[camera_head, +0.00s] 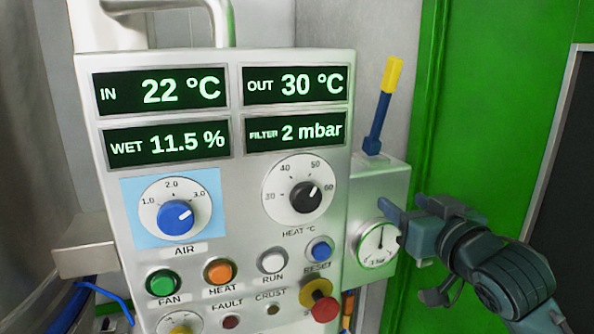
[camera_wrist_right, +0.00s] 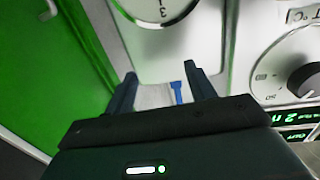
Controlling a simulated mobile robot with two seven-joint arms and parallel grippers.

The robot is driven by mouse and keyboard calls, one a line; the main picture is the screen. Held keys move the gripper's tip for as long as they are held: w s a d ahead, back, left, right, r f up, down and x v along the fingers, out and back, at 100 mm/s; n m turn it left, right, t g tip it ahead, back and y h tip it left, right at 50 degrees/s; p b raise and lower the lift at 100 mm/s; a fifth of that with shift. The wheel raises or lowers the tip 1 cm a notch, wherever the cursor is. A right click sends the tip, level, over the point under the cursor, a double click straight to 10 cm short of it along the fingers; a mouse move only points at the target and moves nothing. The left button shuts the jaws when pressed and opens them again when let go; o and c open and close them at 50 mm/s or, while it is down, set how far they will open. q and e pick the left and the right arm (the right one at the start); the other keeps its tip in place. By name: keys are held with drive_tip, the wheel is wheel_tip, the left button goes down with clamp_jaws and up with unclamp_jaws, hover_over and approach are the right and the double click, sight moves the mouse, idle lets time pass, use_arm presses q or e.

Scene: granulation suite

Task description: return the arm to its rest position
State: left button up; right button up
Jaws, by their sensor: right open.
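My right gripper (camera_head: 392,222) is at the right of the control panel (camera_head: 238,190), in front of the small pressure gauge (camera_head: 376,252). Its arm comes in from the lower right. In the right wrist view the two fingers (camera_wrist_right: 163,82) are apart, and nothing is held between them. A blue piece (camera_wrist_right: 178,93) shows beyond the gap, with the dial (camera_wrist_right: 155,8) above it. My left gripper is not in view.
A lever with a yellow grip (camera_head: 393,75) and blue shaft stands above the gauge box, close to the gripper. A red and yellow emergency knob (camera_head: 325,306) sticks out at the panel's lower right. A green wall (camera_head: 468,110) is behind the arm.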

drive_tip(key=s+f+g+h, duration=0.1)
drive_tip(key=s+f+g, duration=0.15)
drive_tip(key=f, duration=0.55)
drive_tip(key=s+d+f+g+h, duration=0.1)
drive_tip(key=s+f+g, duration=0.1)
drive_tip(key=s+f, duration=0.35)
drive_tip(key=s+f+g+h, duration=0.1)
drive_tip(key=s+f+g, duration=0.1)
drive_tip(key=f, duration=0.7)
drive_tip(key=s+d+f+g+h, duration=0.1)
drive_tip(key=s+f+g, duration=0.3)
drive_tip(key=s+f, duration=0.45)
drive_tip(key=s+d+f+g, duration=0.1)
drive_tip(key=s+f+g, duration=0.3)
drive_tip(key=s, duration=0.7)
drive_tip(key=w+a+f+t+y, duration=0.1)
drive_tip(key=w+a+f+t, duration=0.1)
drive_tip(key=f, duration=0.3)
drive_tip(key=w+a+f+t+y, duration=0.1)
drive_tip(key=w+a+f+t, duration=0.2)
drive_tip(key=w+f+t, duration=0.1)
drive_tip(key=shift+f+t+y, duration=0.3)
drive_tip(key=shift+f+t, duration=0.35)
drive_tip(key=shift+f, duration=0.15)
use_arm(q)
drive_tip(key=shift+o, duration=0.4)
use_arm(e)
drive_tip(key=shift+w, duration=0.1)
